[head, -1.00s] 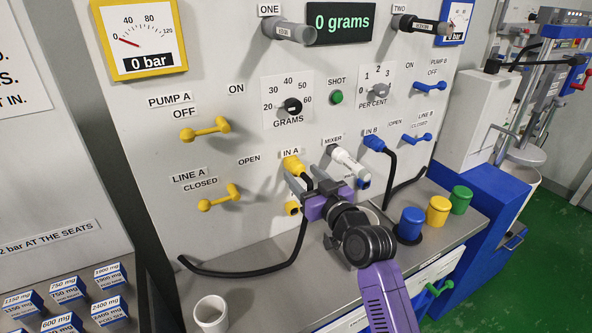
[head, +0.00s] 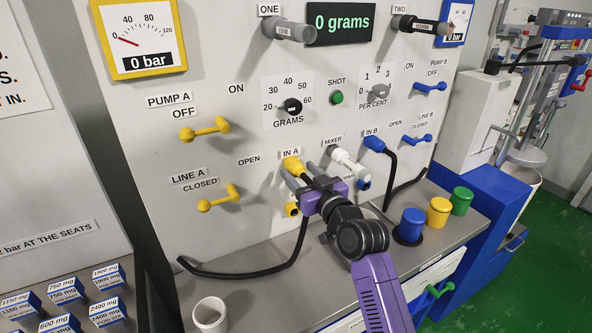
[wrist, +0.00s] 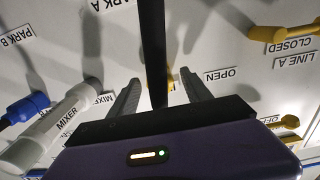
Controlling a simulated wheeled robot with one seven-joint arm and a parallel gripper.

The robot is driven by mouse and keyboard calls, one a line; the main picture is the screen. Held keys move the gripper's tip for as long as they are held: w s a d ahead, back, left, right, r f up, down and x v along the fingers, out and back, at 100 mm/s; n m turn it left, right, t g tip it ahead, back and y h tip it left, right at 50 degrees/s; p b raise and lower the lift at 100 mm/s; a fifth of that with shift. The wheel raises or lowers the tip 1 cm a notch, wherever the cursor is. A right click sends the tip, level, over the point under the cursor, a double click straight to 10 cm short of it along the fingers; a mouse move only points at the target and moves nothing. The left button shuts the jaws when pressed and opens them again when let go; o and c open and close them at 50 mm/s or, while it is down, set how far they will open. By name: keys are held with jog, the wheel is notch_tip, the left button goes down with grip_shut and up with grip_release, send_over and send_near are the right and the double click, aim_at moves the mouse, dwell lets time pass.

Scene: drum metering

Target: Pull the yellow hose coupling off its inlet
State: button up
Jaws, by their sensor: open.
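The yellow hose coupling (head: 293,165) sits on the inlet labelled IN A, on the grey panel. A black hose (head: 303,235) hangs from it down to the bench. My gripper (head: 299,174) is open just in front of the coupling, its fingers pointing at the panel. In the wrist view, the hose (wrist: 153,45) runs between my two spread fingers. A bit of yellow (wrist: 169,84) shows behind the hose there; most of the coupling is hidden. I cannot tell whether either finger touches it.
The white mixer coupling (head: 347,160) and the blue coupling (head: 374,143) are close on the right. A yellow lever (head: 219,198) for Line A is on the left. Blue, yellow and green jars (head: 438,211) stand on the bench; a white cup (head: 210,314) stands at front.

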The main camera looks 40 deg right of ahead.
aim_at(302, 175)
dwell(0.8)
grip_shut()
jog(key=shift+v, duration=3)
jog(key=shift+v, duration=2.05)
